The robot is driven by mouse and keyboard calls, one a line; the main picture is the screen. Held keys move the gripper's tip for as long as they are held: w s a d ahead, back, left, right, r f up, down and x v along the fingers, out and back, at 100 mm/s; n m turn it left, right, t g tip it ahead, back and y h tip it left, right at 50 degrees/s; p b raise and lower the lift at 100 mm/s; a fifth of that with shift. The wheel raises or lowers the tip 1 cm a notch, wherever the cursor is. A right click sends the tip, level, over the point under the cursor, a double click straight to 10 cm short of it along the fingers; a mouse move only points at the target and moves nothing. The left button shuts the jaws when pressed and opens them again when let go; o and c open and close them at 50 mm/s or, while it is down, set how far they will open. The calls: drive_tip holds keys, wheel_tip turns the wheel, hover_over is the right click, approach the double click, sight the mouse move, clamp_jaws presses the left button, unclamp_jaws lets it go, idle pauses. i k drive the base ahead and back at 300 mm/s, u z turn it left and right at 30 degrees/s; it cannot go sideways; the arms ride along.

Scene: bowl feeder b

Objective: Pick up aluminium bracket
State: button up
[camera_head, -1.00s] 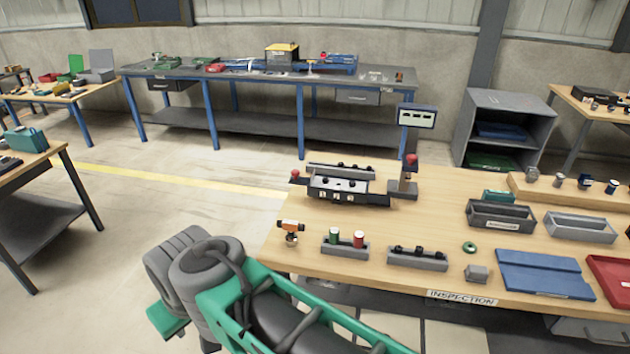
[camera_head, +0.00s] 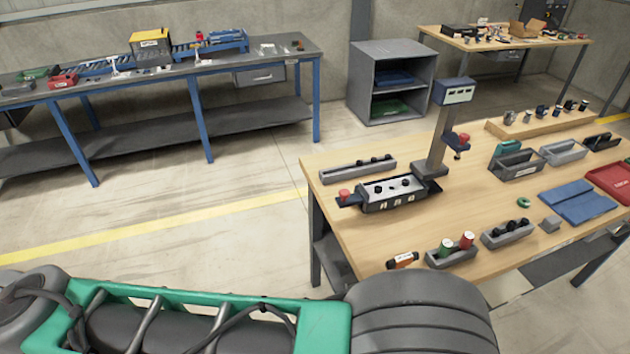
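I cannot pick out an aluminium bracket for certain. A small grey block (camera_head: 550,224) lies on the wooden inspection table (camera_head: 345,225), in front of the blue mat; its exact shape is too small to tell. My green and grey arm crosses the bottom of the head view, away from the table's objects. My gripper is not in view.
The table holds a grey fixture (camera_head: 393,195) with a display post (camera_head: 437,140), a tray with red and green cylinders (camera_head: 452,252), a tray of black parts (camera_head: 508,234), a blue mat (camera_head: 577,202) and a red tray (camera_head: 612,180). Floor left of the table is clear.

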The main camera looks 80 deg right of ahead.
sight(366, 192)
drive_tip(key=i, duration=1)
drive_tip(key=z, duration=3.35)
drive_tip(key=i, duration=1)
